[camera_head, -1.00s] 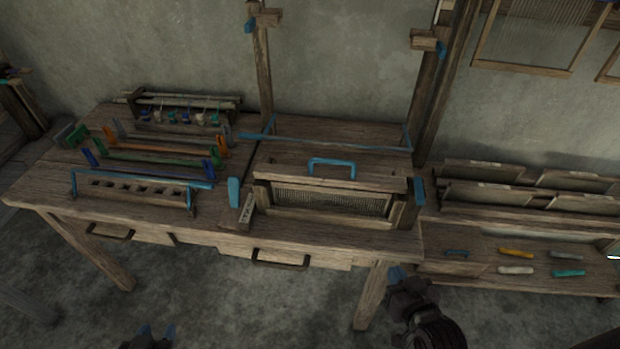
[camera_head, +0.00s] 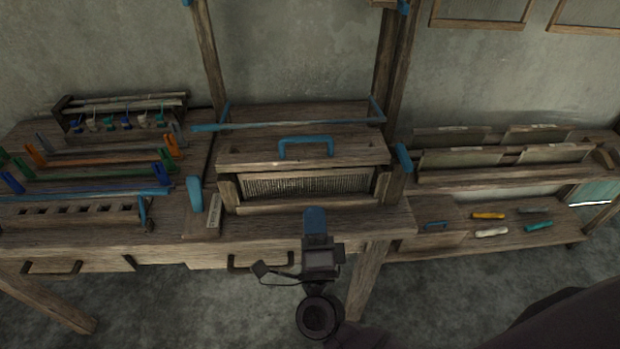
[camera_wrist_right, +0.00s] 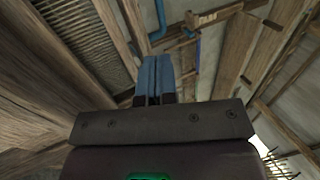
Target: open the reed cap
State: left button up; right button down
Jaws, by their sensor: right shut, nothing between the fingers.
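The reed cap (camera_head: 350,155) is a wooden bar with a blue handle (camera_head: 306,143) on top. It lies across the top of the reed (camera_head: 300,187), a fine-toothed panel in a wooden frame on the loom table. My right gripper (camera_head: 315,215) is in front of the reed frame in the head view, below and apart from the blue handle. Its blue fingers are together and empty, and they also show in the right wrist view (camera_wrist_right: 155,80). The reed's teeth show at the upper left of the wrist view (camera_wrist_right: 80,38). My left gripper is not in view.
Blue tabs stand left (camera_head: 194,194) and right (camera_head: 403,158) of the reed frame. A labelled wooden block (camera_head: 212,215) sits at its left. A rack with coloured ends (camera_head: 95,160) fills the left table. A low shelf with coloured pieces (camera_head: 488,215) stands at right.

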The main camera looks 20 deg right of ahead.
aim_at(308, 141)
jog(key=p+x, duration=0.1)
jog(key=x, duration=1.2)
jog(key=shift+w+r, duration=0.1)
jog(key=shift+w, duration=0.1)
